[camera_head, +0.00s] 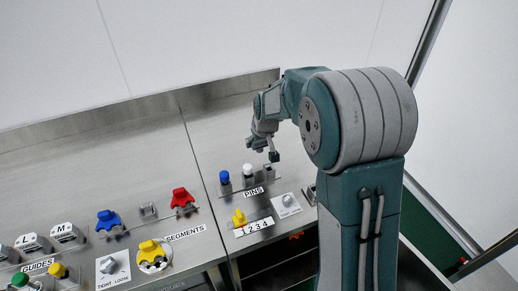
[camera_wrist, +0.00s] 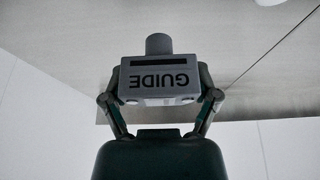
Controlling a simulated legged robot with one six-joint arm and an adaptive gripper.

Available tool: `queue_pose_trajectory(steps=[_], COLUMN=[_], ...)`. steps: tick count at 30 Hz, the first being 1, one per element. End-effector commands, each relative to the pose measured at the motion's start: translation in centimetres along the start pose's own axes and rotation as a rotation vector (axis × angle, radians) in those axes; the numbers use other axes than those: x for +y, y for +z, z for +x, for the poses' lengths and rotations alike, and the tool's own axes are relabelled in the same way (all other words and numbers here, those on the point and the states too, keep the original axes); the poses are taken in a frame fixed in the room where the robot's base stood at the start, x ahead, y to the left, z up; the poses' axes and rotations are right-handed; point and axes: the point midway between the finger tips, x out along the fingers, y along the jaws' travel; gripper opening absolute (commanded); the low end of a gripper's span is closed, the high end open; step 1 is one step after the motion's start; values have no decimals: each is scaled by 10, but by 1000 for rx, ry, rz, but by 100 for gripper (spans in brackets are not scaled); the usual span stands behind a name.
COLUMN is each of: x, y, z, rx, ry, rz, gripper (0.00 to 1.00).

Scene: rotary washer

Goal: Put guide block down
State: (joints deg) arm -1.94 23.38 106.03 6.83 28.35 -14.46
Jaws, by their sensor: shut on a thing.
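The guide block (camera_wrist: 158,96) is a grey block with a dark slot, a round stub on one end and the word GUIDE, upside down in the wrist view. My gripper (camera_wrist: 160,88) is shut on its two sides. In the head view my gripper (camera_head: 268,144) is above the steel bench, behind the PINS row; the block itself is hard to make out there. Two pale guide blocks marked L (camera_head: 34,243) and M (camera_head: 67,233) stand at the left behind the GUIDES label (camera_head: 38,265).
Blue (camera_head: 108,219) and red (camera_head: 181,197) segments stand in the SEGMENTS row; a yellow one (camera_head: 151,251) sits on a round mount. Blue (camera_head: 224,178) and white (camera_head: 248,171) pins stand near my gripper. The back of the bench (camera_head: 95,160) is clear.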

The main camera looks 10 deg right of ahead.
Motion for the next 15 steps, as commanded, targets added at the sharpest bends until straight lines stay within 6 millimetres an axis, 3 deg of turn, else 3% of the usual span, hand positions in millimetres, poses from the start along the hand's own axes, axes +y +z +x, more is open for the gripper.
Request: queue_pose_trajectory(steps=[9,15], x=[8,7], y=[-7,4], z=[30,55], rx=[0,-2], ry=[0,0], rz=[1,-1], gripper=[17,17])
